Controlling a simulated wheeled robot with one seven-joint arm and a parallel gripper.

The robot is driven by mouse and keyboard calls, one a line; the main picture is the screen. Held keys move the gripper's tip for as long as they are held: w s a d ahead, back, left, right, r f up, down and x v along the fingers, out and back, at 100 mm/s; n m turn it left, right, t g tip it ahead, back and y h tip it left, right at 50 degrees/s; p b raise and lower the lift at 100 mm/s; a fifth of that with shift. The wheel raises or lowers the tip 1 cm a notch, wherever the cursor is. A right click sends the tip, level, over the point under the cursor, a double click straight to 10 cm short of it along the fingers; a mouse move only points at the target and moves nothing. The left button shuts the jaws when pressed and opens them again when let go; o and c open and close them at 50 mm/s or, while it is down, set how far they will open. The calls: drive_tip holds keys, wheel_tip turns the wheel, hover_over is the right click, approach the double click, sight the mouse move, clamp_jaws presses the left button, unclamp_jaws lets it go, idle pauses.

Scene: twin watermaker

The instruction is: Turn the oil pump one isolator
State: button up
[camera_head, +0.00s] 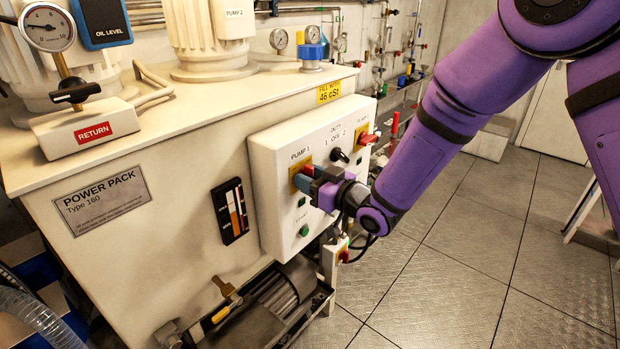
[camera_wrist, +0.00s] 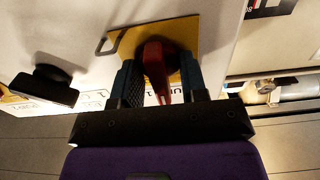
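The pump 1 isolator is a red rotary handle on a yellow plate on the front of the pale control box (camera_head: 270,190), below the "PUMP 1" label. In the head view my gripper (camera_head: 304,180) is at this isolator and mostly covers it, leaving part of the yellow plate (camera_head: 294,172) in sight. In the wrist view the red handle (camera_wrist: 158,68) stands between the two fingers of my gripper (camera_wrist: 161,82). The fingers are apart, one on each side. A gap shows beside the handle's narrow end; contact is hard to tell.
A black duty selector (camera_head: 339,154) and a second red isolator (camera_head: 368,138) sit to the right on the same box. A green button (camera_head: 304,230) is below my gripper. A small box with a red switch (camera_head: 343,255) is underneath. Open floor lies right.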

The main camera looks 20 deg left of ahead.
clamp_jaws()
drive_tip(key=shift+n, duration=0.3)
drive_tip(key=n, duration=0.3)
drive_tip(key=shift+n, duration=0.3)
drive_tip(key=n, duration=0.4)
drive_tip(key=shift+s, duration=0.1)
drive_tip(key=n, duration=0.5)
drive_tip(key=shift+f+n, duration=0.15)
drive_tip(key=shift+n, duration=2.15)
